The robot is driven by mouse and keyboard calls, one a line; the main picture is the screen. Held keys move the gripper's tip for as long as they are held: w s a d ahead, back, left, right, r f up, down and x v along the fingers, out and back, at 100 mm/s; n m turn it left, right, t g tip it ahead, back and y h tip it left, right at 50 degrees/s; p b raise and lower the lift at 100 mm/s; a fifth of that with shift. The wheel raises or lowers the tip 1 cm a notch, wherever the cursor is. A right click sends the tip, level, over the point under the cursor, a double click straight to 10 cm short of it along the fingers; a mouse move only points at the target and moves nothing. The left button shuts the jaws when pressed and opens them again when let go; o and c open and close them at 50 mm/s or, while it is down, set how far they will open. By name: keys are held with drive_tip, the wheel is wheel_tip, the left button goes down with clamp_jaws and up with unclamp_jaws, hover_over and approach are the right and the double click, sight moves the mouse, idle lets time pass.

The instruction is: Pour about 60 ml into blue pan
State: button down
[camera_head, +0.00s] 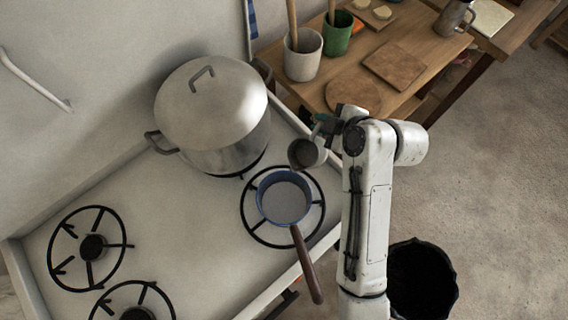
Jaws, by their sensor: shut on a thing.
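The blue pan (284,202) sits on a burner at the right side of the stove. Its brown handle (308,265) points down toward the front edge. Its inside looks plain grey; I cannot tell whether liquid is in it. My gripper (324,128) is shut on a small grey cup (316,155), above and just beyond the pan's far right rim. The cup looks tilted, with its dark mouth turned left and toward the camera. No stream is visible. The fingertips are partly hidden by the arm and the cup.
A large lidded pot (212,112) stands on the back burner, left of the cup. Two left burners (92,246) are bare. A wooden table (420,48) behind holds a grey crock (303,58), a green cup (338,36) and boards. A black bin (420,280) stands on the floor.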

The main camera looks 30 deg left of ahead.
sight(312, 144)
drive_tip(key=w+f+m+g+b, duration=0.3)
drive_tip(key=w+f+g+b, duration=0.1)
drive_tip(key=w+f+g, duration=0.1)
drive_tip(key=shift+f+b, duration=0.25)
drive_tip(key=shift+b, duration=0.1)
drive_tip(key=shift+g, duration=0.3)
